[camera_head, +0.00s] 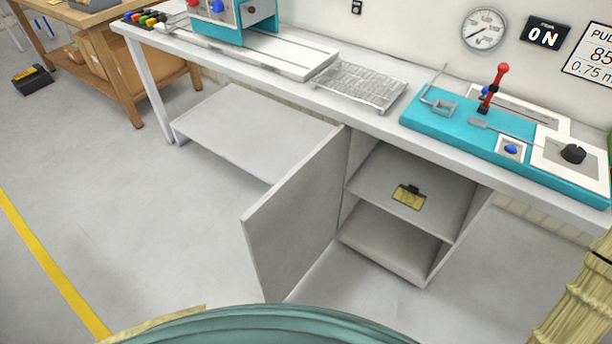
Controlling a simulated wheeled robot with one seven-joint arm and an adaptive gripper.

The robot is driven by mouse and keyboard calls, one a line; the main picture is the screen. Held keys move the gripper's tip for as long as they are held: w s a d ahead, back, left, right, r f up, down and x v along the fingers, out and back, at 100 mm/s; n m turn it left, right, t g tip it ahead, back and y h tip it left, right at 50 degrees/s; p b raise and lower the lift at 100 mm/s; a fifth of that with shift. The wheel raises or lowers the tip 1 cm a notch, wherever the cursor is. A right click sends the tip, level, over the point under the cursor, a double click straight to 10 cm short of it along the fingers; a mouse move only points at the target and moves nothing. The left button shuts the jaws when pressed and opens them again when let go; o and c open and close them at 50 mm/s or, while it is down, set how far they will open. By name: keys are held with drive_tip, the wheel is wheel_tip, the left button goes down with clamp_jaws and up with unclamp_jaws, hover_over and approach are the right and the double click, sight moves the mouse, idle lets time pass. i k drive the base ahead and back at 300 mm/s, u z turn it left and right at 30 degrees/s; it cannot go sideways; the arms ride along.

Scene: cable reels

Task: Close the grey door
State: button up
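The grey door (297,217) belongs to a small cabinet (435,262) under the white workbench. The door stands wide open, hinged on the cabinet's left side and swung out toward me. Inside the open cabinet there is a shelf (440,211) with a small yellow and black item (408,196) on it. My gripper is not visible in this view.
The white workbench (375,120) runs above the cabinet, with a teal panel (460,131) carrying a red-topped lever (495,88). A low grey shelf (245,127) lies left of the door. Open floor (150,230) spreads to the left, with a yellow line (50,265).

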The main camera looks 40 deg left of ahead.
sight(286, 231)
drive_tip(key=z, duration=2.85)
drive_tip(key=k, duration=2.6)
drive_tip(key=u, duration=1.9)
drive_tip(key=i, duration=0.5)
drive_tip(key=u, duration=0.3)
drive_tip(key=k, duration=0.3)
drive_tip(key=u, duration=0.25)
